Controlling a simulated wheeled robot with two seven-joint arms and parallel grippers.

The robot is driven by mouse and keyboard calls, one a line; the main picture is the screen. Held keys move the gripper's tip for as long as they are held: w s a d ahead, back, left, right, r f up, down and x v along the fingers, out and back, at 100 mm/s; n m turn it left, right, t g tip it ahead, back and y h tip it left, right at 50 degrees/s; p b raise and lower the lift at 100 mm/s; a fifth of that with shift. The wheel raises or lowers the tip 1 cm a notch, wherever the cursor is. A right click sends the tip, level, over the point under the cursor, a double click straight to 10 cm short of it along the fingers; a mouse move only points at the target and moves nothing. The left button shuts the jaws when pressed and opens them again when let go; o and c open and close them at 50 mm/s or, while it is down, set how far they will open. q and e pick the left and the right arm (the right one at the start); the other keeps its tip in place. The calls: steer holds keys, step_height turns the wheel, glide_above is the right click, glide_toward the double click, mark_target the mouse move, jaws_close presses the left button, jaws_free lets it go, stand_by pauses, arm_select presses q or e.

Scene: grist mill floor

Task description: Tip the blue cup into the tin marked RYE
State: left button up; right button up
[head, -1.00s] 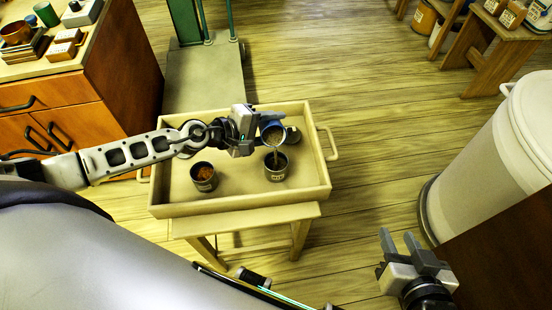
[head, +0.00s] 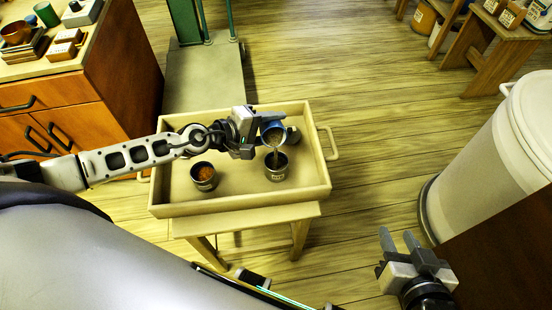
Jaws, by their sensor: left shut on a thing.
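My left gripper (head: 256,131) is shut on the blue cup (head: 267,127) above the wooden tray. The cup is tilted with its mouth toward me, and greyish-brown contents show inside it. A thin brown stream runs from its lip down into a dark tin (head: 276,172) below. The tin stands upright in the tray; its label is too small to read. A second dark tin (head: 204,178) with orange-brown contents stands to the left in the tray. My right gripper (head: 397,242) is open and empty at the lower right, away from the tray.
The tray (head: 240,209) sits on a small wooden stand. Another dark round container (head: 293,135) is partly hidden behind the cup. A large cream bin (head: 490,165) stands at right, and an orange cabinet (head: 60,100) at left. Floor between tray and bin is clear.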

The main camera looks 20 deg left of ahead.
arm_select(q)
steer(key=shift+s+d+r+m+t, duration=0.25)
steer(key=shift+s+m+t, duration=0.1)
steer(key=shift+m, duration=0.15)
stand_by(1.2)
steer(key=shift+s+r+m+t, duration=0.1)
steer(key=shift+r+m+t, duration=0.05)
steer(key=shift+m+t, duration=0.15)
stand_by(0.8)
